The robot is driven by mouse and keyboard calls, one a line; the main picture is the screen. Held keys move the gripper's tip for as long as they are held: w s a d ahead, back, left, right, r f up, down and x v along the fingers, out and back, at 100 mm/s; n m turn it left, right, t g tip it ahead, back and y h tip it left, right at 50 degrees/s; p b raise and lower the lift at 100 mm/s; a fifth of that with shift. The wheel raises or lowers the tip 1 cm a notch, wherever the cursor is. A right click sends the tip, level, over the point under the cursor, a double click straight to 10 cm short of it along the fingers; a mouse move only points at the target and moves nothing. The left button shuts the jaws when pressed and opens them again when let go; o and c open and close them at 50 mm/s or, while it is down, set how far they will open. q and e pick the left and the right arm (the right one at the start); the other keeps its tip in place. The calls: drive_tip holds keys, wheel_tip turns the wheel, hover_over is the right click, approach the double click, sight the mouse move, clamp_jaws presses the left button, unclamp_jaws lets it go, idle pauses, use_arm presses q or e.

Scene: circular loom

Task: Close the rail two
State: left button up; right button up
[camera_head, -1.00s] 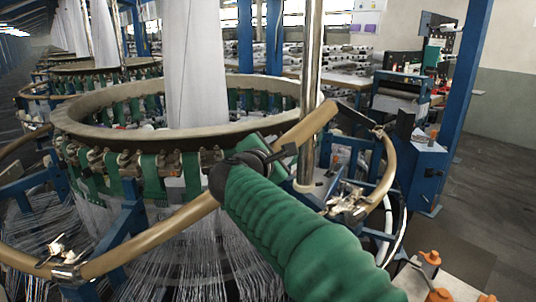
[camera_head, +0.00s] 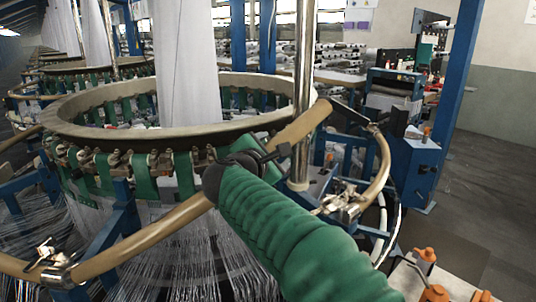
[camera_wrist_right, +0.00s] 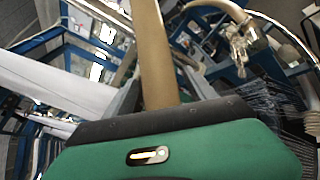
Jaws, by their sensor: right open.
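A tan curved rail (camera_head: 140,240) runs diagonally across the front of the circular loom (camera_head: 110,108), up to a raised end near the metal pole. A second tan rail piece (camera_head: 385,165) curves down at the right, with a silver clamp (camera_head: 343,204) at its lower end. Another silver clamp (camera_head: 55,268) is at the lower left of the first rail. My right gripper (camera_head: 268,157) is open at the upper part of the first rail. In the wrist view a tan rail (camera_wrist_right: 155,50) runs up from the gripper; the fingertips are largely hidden. My left gripper is not in view.
The upright metal pole (camera_head: 303,90) stands close to the right gripper. A blue machine post (camera_head: 455,105) rises at the right. Orange-capped parts (camera_head: 425,255) sit at lower right. White threads (camera_head: 170,260) hang below the loom. Open floor (camera_head: 485,185) lies right.

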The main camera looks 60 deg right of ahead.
drive_tip(key=b+v, duration=0.7)
drive_tip(key=v, duration=0.9)
drive_tip(key=shift+a, duration=0.15)
